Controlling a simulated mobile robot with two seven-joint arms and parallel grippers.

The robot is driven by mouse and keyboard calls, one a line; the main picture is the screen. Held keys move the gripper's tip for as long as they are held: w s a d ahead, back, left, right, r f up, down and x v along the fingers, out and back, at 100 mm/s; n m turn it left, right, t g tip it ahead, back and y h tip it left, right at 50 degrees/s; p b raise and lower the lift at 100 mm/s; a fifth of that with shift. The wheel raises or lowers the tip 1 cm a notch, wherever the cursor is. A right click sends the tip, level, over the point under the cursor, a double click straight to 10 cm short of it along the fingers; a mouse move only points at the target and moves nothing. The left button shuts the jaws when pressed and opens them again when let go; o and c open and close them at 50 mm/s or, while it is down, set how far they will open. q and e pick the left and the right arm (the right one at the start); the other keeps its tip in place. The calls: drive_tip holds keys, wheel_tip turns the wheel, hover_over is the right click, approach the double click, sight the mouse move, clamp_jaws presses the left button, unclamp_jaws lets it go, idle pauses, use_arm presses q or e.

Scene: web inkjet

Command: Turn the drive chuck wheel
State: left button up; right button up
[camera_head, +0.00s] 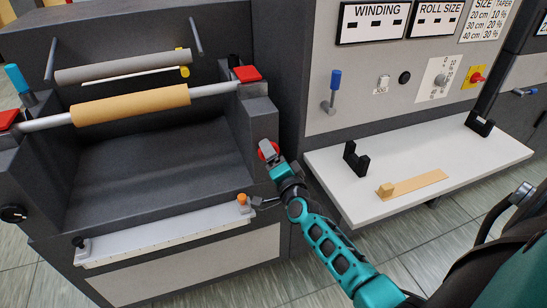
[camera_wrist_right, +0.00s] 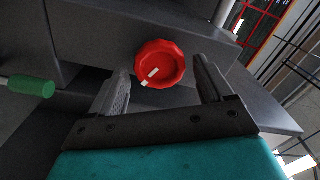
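The drive chuck wheel is a red scalloped knob (camera_wrist_right: 160,63) with a white mark on its face, on the dark side of the unwinding machine. In the head view, part of the red wheel (camera_head: 264,149) shows behind my right gripper (camera_head: 270,154), which covers the rest. In the right wrist view, my right gripper (camera_wrist_right: 161,68) is open, with one finger on each side of the wheel and gaps between. I cannot tell how far the fingertips reach past its rim. My left gripper is not in view.
A tan roll (camera_head: 131,104) lies on a shaft between red-topped supports. An orange-topped knob (camera_head: 242,199) sits just below left of the right gripper. A white shelf (camera_head: 440,160) with black brackets and a tan bar stands right. A green handle (camera_wrist_right: 32,86) shows in the wrist view.

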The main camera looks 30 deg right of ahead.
drive_tip(key=shift+o, duration=0.5)
drive_tip(key=shift+s, duration=0.1)
use_arm(q)
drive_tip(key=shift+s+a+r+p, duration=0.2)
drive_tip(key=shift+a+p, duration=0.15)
drive_tip(key=shift+p, duration=0.3)
use_arm(e)
drive_tip(key=v, duration=1.2)
drive_tip(key=shift+s+a, duration=0.15)
drive_tip(key=shift+s, duration=0.2)
use_arm(q)
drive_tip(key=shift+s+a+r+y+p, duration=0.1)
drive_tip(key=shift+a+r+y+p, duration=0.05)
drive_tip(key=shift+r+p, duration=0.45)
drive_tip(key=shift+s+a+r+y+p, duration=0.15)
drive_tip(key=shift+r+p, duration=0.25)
drive_tip(key=shift+p, duration=0.25)
use_arm(e)
drive_tip(key=s+a+f+n+g+y, duration=0.3)
drive_tip(key=s+a+n, duration=0.2)
drive_tip(key=a+n, duration=0.2)
drive_tip(key=s+a+f+n+g+y, duration=0.3)
drive_tip(key=s+a+n, duration=0.3)
drive_tip(key=n, duration=0.5)
drive_tip(key=shift+a+f+g, duration=0.4)
drive_tip(key=shift+a+f, duration=0.05)
drive_tip(key=shift+a, duration=0.05)
